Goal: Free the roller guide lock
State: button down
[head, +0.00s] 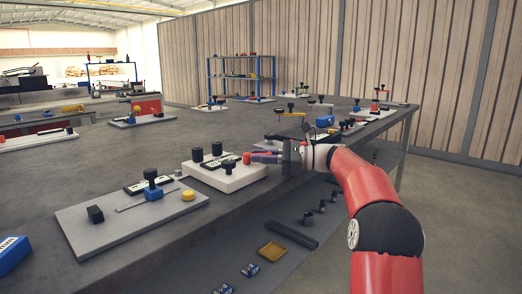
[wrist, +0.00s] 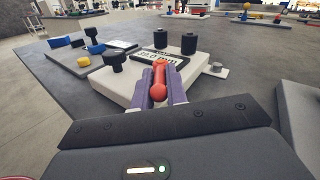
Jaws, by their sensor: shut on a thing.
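A thick white block (head: 225,178) stands near the front edge of the bench and shows in the wrist view (wrist: 128,90). It carries a black-framed label plate (wrist: 153,58), two black cylinders (wrist: 188,43) and a black knob (wrist: 115,61). A red handle with a rounded end (wrist: 158,84) lies over the block; its red end (head: 247,158) also shows in the head view. My gripper (head: 262,157) reaches in from the right, its purple fingers (wrist: 160,84) shut around the red handle. The handle's base is partly hidden by the fingers. I cannot tell which part is the roller guide lock itself.
A grey board (head: 125,222) with a black cube, a blue slider with a black knob and a yellow button lies left of the block. A blue box (head: 13,254) is at the near left. More boards stand farther right. A lower shelf holds a yellow tray (head: 272,251).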

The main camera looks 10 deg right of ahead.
jog(key=shift+w+d+n+g+y, duration=0.1)
jog(key=shift+w+n+g+y, duration=0.15)
jog(key=shift+n+g, duration=0.45)
jog(key=shift+w+n+g+y, duration=0.2)
jog(key=shift+n+g, duration=0.3)
jog(key=shift+g, duration=0.4)
jog(key=shift+w+n+g, duration=0.2)
jog(key=shift+n+g, duration=0.4)
jog(key=shift+g, duration=0.5)
jog(key=c, duration=1.4)
grip_release()
